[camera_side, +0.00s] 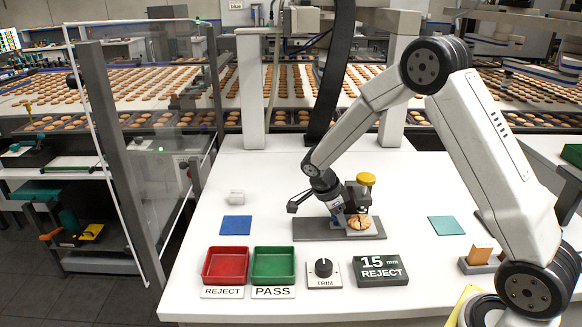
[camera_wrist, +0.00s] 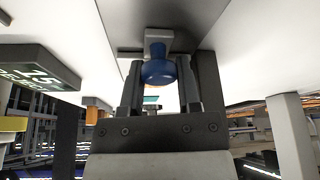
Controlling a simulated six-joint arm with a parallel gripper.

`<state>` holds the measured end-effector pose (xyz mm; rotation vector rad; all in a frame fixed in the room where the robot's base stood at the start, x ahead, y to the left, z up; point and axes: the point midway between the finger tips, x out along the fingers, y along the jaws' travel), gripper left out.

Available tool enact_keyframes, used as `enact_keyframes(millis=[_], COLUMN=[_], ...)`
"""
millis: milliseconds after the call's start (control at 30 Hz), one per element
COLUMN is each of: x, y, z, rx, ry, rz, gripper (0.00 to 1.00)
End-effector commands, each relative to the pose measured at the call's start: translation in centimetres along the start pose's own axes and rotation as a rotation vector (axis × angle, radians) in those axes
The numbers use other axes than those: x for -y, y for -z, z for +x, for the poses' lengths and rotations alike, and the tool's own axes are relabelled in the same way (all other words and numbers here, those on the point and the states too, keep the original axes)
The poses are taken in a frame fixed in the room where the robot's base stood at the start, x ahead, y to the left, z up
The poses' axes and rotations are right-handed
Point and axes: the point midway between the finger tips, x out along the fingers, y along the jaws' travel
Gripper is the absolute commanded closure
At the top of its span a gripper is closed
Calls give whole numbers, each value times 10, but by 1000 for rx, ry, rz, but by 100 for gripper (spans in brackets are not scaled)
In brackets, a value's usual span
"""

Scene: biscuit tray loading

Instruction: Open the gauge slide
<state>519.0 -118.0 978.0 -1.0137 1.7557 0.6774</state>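The gauge (camera_side: 310,230) is a grey fixture on a dark base plate in the middle of the white table. A round biscuit (camera_side: 362,222) sits at it, below a yellow knob (camera_side: 366,179). A blue knob (camera_wrist: 158,70) on a grey mount shows in the wrist view, between the two fingers of my gripper (camera_wrist: 158,82). In the side view my gripper (camera_side: 338,208) is low at the gauge, left of the biscuit. The fingers stand one on each side of the blue knob, very close; whether they press on it is unclear. The slide itself is mostly hidden.
A red REJECT tray (camera_side: 226,281) and a green PASS tray (camera_side: 273,281) stand empty in front. A blue pad (camera_side: 236,225) and a teal pad (camera_side: 446,226) lie bare.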

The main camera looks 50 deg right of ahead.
Motion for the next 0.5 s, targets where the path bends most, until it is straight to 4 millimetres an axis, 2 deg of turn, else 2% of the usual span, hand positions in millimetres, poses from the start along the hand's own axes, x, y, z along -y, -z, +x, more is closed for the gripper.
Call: enact_keyframes(millis=[33,67,500], x=[0,0,0], y=[0,0,0], z=[0,0,-1], rx=[0,0,0], ry=[0,0,0], rz=[0,0,0], gripper=[95,100,100])
